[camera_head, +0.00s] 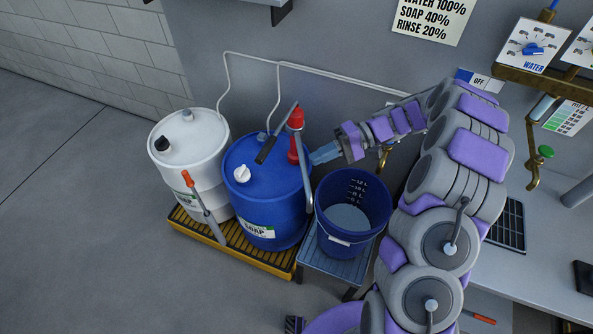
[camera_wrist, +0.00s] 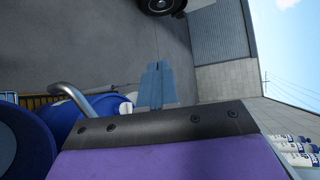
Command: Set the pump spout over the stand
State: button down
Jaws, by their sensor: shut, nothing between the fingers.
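A red hand pump (camera_head: 295,150) stands on the blue soap drum (camera_head: 262,205). Its grey spout (camera_head: 306,170) bends down along the drum's right side, close to the bucket's left rim. The spout's curved pipe also shows at the left in the wrist view (camera_wrist: 72,92). The blue-grey stand (camera_head: 318,262) is right of the drum and carries a dark blue bucket (camera_head: 345,232) with measuring marks inside. My gripper (camera_head: 318,155) is shut and empty, just right of the pump and spout; in the wrist view its fingers (camera_wrist: 156,72) are together. I cannot tell whether it touches the spout.
A white drum (camera_head: 190,140) stands left of the soap drum, both on a yellow-edged pallet (camera_head: 243,254). A black-gripped lever (camera_head: 266,150) sticks out from the pump. A brass tap (camera_head: 533,180) and a counter (camera_head: 545,250) are at the right. The floor at left is clear.

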jog(key=s+a+r+h, duration=0.1)
jog(key=s+r+h, duration=0.6)
jog(key=s, duration=0.7)
jog(key=shift+s+d+r+t+h, duration=1.4)
jog(key=shift+s+d+h, duration=1.5)
jog(key=shift+s+d, duration=2.35)
jog(key=n+t+h, duration=0.3)
jog(key=n, duration=1.5)
send_over(303, 170)
jog(key=s+a, duration=0.3)
jog(key=a, duration=0.1)
notch_tip(303, 170, down, 15)
notch_tip(303, 170, down, 10)
jog(key=d+b, duration=0.2)
jog(key=shift+w, duration=0.2)
